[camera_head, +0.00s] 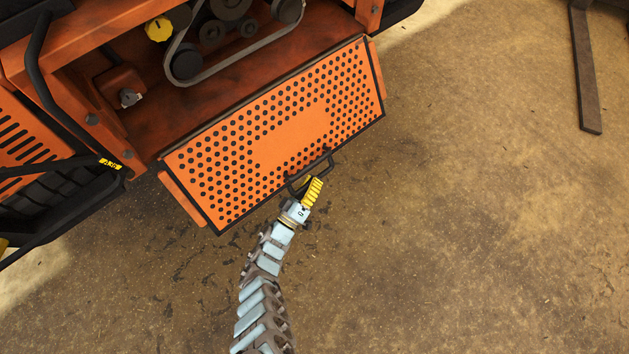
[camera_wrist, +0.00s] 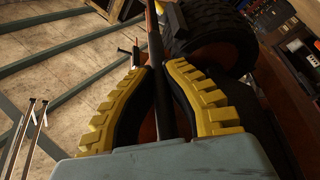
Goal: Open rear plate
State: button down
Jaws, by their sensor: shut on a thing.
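The rear plate (camera_head: 288,140) is an orange panel with black round holes and a black edge. It is swung down and out from the orange mower body, so the bay behind it shows. A black handle (camera_head: 299,184) sits on its lower outer edge. My gripper (camera_head: 309,187), with yellow fingers, is at this handle and shut on it. In the wrist view, the yellow fingers of my gripper (camera_wrist: 158,85) close on the dark bar of the handle (camera_wrist: 157,60). The fingertips partly hide the bar.
The open bay holds a belt (camera_head: 222,72) with pulleys and a yellow cap (camera_head: 159,28). A black tyre (camera_head: 60,196) is at the left. A dark metal beam (camera_head: 585,70) stands out at the upper right. The floor right of the plate is clear.

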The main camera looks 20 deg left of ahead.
jog(key=shift+w+a, duration=0.15)
jog(key=shift+a, duration=0.05)
dwell(0.4)
jog(key=c, duration=1)
grip_release()
jog(key=shift+w+a, duration=0.1)
jog(key=shift+a, duration=0.05)
jog(key=shift+c, duration=0.2)
jog(key=shift+s+a+f, duration=0.1)
jog(key=shift+s+f, duration=0.1)
jog(key=shift+s, duration=0.35)
jog(key=v, duration=1.1)
jog(key=shift+w, duration=0.1)
